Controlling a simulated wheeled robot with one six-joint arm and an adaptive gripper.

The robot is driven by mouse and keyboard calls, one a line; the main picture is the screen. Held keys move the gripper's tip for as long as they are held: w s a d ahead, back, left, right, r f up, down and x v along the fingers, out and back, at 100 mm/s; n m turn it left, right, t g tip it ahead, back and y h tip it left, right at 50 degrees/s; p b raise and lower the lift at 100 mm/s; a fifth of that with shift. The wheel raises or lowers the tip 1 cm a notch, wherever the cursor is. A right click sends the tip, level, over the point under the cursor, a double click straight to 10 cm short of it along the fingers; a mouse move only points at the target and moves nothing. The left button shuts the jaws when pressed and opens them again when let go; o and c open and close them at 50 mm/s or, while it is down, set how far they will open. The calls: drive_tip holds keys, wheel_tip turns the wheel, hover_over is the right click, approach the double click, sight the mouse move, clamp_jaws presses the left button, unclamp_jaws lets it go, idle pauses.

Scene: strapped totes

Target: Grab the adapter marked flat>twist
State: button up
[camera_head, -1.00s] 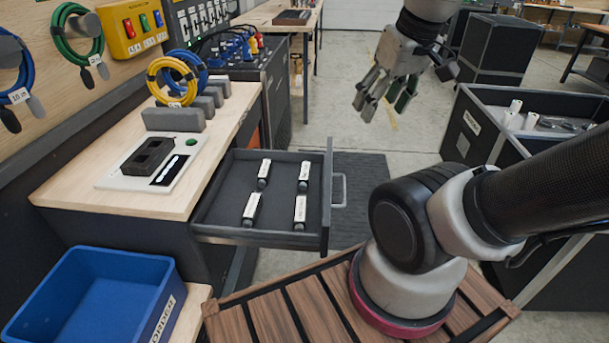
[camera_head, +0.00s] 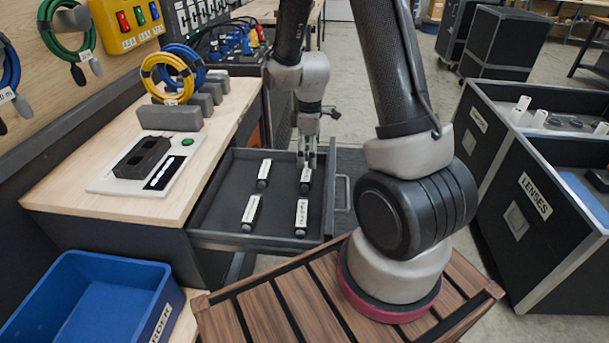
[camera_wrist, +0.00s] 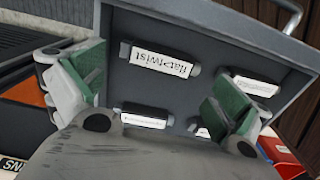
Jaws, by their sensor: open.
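The adapter marked flat>twist (camera_wrist: 162,60) lies in the open drawer. Its label reads upside down in the wrist view. By the layout, it is the far-right adapter (camera_head: 305,176) in the head view, where its label is too small to read. My gripper (camera_head: 308,158) points down over that adapter's far end, with fingers apart and empty. In the wrist view, my gripper (camera_wrist: 155,92) has its green-padded fingers spread wide, left and right of the adapter and below it in the picture. The gap between fingertips and adapter is hard to judge.
Other adapters lie at near right (camera_head: 301,216), far left (camera_head: 264,173) and near left (camera_head: 251,212) in the drawer (camera_head: 217,212). The drawer walls stand close around them. A blue bin (camera_head: 150,275) is at front left. A black case marked LENSES (camera_head: 540,215) stands right.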

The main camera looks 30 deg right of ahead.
sight(309, 172)
drive_tip(key=f, duration=0.7)
drive_tip(key=shift+s+f, duration=0.2)
drive_tip(key=shift+f, duration=0.05)
drive_tip(key=c, duration=0.9)
